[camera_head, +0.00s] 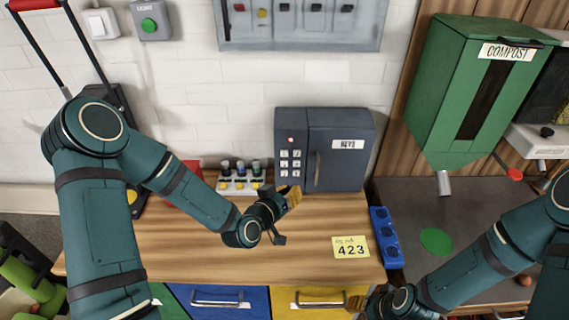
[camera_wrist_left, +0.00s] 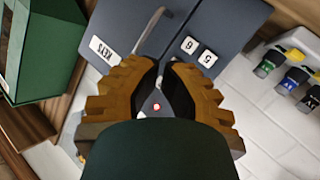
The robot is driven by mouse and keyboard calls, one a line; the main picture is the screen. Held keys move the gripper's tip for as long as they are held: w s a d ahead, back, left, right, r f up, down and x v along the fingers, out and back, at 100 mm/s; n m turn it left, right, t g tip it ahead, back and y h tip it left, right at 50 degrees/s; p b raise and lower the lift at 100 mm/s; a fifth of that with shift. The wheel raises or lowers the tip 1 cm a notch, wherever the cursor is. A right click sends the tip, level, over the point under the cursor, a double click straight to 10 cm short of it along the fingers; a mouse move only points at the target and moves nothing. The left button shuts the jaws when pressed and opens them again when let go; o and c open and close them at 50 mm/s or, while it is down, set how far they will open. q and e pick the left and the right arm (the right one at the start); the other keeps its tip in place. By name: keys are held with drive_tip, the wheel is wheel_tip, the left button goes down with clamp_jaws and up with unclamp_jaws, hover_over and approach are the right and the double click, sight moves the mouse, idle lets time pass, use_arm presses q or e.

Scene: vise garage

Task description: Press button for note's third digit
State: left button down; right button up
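The yellow note (camera_head: 351,247) lies on the bench and reads 423, so its third digit is 3. The dark grey key cabinet (camera_head: 341,172) stands at the wall. Its keypad (camera_head: 290,163) has several white buttons below a red light (camera_head: 291,140). In the left wrist view, buttons 6 (camera_wrist_left: 190,45) and 5 (camera_wrist_left: 208,58) show; my fingers hide the others. My left gripper (camera_head: 294,196) is in front of and below the keypad, apart from it. Its tan fingertips (camera_wrist_left: 163,66) look together and hold nothing. My right gripper (camera_head: 357,303) is low, at the bench front, mostly hidden.
Small bottles in a rack (camera_head: 240,182) stand left of the cabinet. A blue power strip (camera_head: 386,237) lies right of the note. A green compost bin (camera_head: 468,85) hangs at right. The middle of the wooden bench (camera_head: 200,255) is clear.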

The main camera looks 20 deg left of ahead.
sight(297, 167)
use_arm(q)
drive_tip(key=w, duration=0.2)
drive_tip(key=w+a, duration=0.1)
drive_tip(key=w, duration=0.1)
drive_tip(key=w+a, duration=0.1)
drive_tip(key=w, duration=0.1)
drive_tip(key=shift+w, duration=0.35)
drive_tip(key=c, duration=1.7)
unclamp_jaws()
clamp_jaws()
drive_tip(key=shift+w+a+b, duration=0.1)
drive_tip(key=shift+w+b, duration=0.35)
drive_tip(key=shift+b, duration=0.05)
